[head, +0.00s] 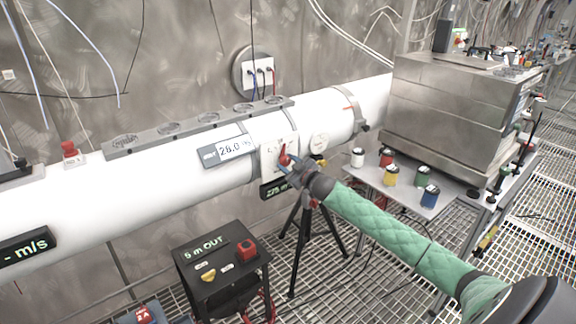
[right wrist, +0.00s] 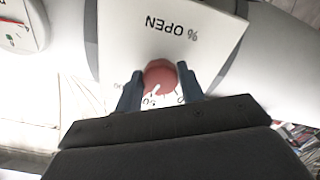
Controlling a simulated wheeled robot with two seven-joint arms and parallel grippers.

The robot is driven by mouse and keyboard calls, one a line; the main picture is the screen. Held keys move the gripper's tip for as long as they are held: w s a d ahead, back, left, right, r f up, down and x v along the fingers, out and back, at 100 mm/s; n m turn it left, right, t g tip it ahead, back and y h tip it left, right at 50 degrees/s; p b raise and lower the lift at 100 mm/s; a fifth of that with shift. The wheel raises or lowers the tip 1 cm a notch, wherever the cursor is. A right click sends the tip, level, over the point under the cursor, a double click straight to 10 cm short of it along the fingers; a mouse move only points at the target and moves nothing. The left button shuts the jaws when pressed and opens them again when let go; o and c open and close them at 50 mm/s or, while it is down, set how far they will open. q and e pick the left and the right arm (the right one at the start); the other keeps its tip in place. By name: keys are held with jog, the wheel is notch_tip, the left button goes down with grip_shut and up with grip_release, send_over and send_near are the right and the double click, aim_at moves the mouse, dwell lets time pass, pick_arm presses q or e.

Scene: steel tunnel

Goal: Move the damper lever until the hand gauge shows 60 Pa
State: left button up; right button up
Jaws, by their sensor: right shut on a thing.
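The red damper lever (head: 283,157) sits on a white plate (head: 270,165) on the side of the white duct. My right gripper (head: 291,170) reaches it from the front right and is shut on it. In the right wrist view the lever's round red hub (right wrist: 160,76) shows between the two blue fingers (right wrist: 158,92), and the plate reads "% OPEN" upside down. A round dial gauge (head: 320,143) is on the duct just right of the plate. It also shows partly, cut off, in the right wrist view (right wrist: 18,28); its reading is too small to tell. My left gripper is out of view.
A display reading about 28.0 (head: 228,150) is left of the plate, and a dark display (head: 274,190) hangs below it. A black "5 m OUT" box (head: 205,250) stands in front. Colored canisters stand on a shelf (head: 440,205) at right.

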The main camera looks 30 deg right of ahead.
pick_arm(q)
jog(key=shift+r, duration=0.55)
pick_arm(e)
jog(key=shift+f+n, duration=0.1)
jog(key=shift+n, duration=0.8)
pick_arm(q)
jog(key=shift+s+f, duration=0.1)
pick_arm(e)
jog(key=o, duration=1)
jog(key=shift+c, duration=0.2)
jog(key=shift+s, duration=0.1)
jog(key=shift+s, duration=0.25)
pick_arm(q)
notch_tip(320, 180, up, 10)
jog(key=b, duration=0.2)
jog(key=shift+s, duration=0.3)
pick_arm(e)
jog(key=s, duration=0.7)
jog(key=shift+d, duration=0.35)
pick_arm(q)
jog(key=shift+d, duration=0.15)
